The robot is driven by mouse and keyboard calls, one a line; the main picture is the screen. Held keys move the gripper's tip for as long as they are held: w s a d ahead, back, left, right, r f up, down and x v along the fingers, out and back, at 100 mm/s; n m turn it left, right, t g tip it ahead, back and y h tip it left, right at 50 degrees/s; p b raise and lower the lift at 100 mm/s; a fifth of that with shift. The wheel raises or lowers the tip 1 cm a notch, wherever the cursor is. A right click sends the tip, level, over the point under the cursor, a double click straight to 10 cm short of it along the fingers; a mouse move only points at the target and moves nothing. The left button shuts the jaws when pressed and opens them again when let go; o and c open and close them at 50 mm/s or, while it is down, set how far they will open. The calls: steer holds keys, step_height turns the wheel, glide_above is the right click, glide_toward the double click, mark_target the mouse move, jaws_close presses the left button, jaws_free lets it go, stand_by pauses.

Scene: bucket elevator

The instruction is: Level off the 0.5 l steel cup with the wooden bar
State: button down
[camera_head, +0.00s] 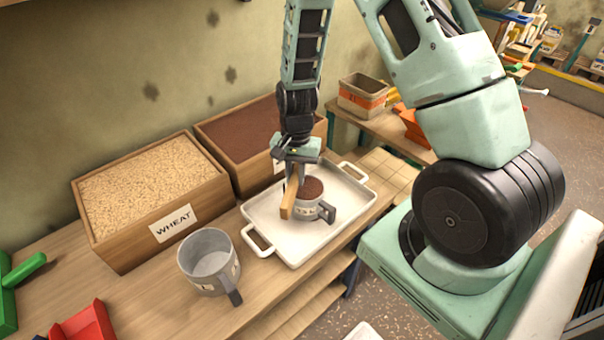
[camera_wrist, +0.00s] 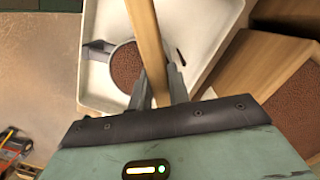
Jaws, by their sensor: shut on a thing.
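The steel cup (camera_head: 316,206) stands upright on the white tray, its handle to the right, and holds reddish-brown grain up to about the rim. It also shows in the wrist view (camera_wrist: 126,66), partly covered by the bar. My gripper (camera_head: 294,178) is shut on the wooden bar (camera_head: 288,199), at the cup's left side in the head view. In the wrist view the bar (camera_wrist: 148,45) runs between the fingers and overlaps one edge of the cup. I cannot tell whether the bar touches the rim.
The white tray (camera_head: 272,219) has two raised handles. A larger grey mug (camera_head: 209,262) stands on the bench to its left. A wooden crate of wheat (camera_head: 160,185) and a crate of reddish-brown grain (camera_head: 240,129) stand behind. Red and green scoops lie at the lower left.

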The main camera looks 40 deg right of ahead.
steer(key=w+a+r+p, duration=0.2)
steer(key=w+r+p, duration=0.1)
steer(key=r+p, duration=0.1)
steer(key=shift+w+a+r, duration=0.3)
steer(key=shift+a, duration=0.1)
stand_by(0.8)
stand_by(0.4)
